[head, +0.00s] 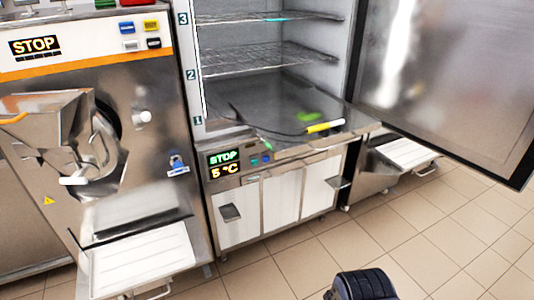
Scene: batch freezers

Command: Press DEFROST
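A freezer cabinet stands open in the middle of the head view. Its low front control panel (238,165) has a display (223,163) reading STOP and 5 °C. Small buttons (260,160), some bluish, sit right of the display; their labels are too small to read, so I cannot tell which is DEFROST. The batch freezer (150,85) at the left has its own STOP display (35,47) and several coloured buttons (140,35), also unreadable. A dark rounded part, probably my arm, shows at the bottom edge. My gripper's fingers are not in view.
The cabinet door (450,80) hangs open to the right. Wire shelves (265,60) are inside; a yellow-tipped probe or tool (325,127) lies on the cabinet's base. A white tray (140,262) juts out at the left, another (405,152) at the right. Tiled floor (420,235) in front is clear.

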